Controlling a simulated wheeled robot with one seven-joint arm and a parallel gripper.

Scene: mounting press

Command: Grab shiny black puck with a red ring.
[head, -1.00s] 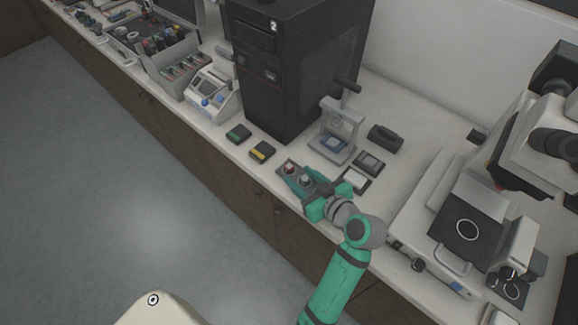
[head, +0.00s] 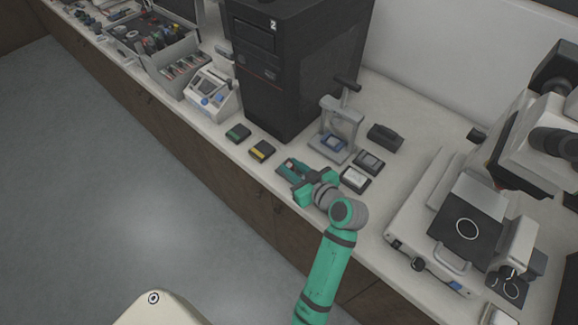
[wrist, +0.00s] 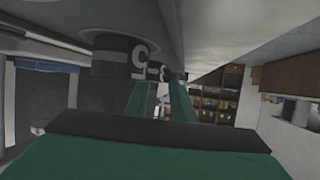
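My gripper (head: 292,170) is low over the small dark tray (head: 283,169) near the counter's front edge, between the black cabinet and the press. In the wrist view its two green fingers (wrist: 160,95) stand apart with a gap between them. A dark round puck (wrist: 118,56) with a white mark shows close by, to the left of the fingers. A second dark puck (wrist: 156,72) is near the fingertips; I cannot tell whether they touch it. I make out no clear red ring on either puck. In the head view the gripper hides much of the tray.
A small hand press (head: 340,130) stands behind the gripper. A white-topped box (head: 354,180) and a dark box (head: 368,160) lie to its right. Yellow-marked (head: 262,151) and green-marked (head: 237,133) boxes lie left. The tall black cabinet (head: 280,70) rises behind.

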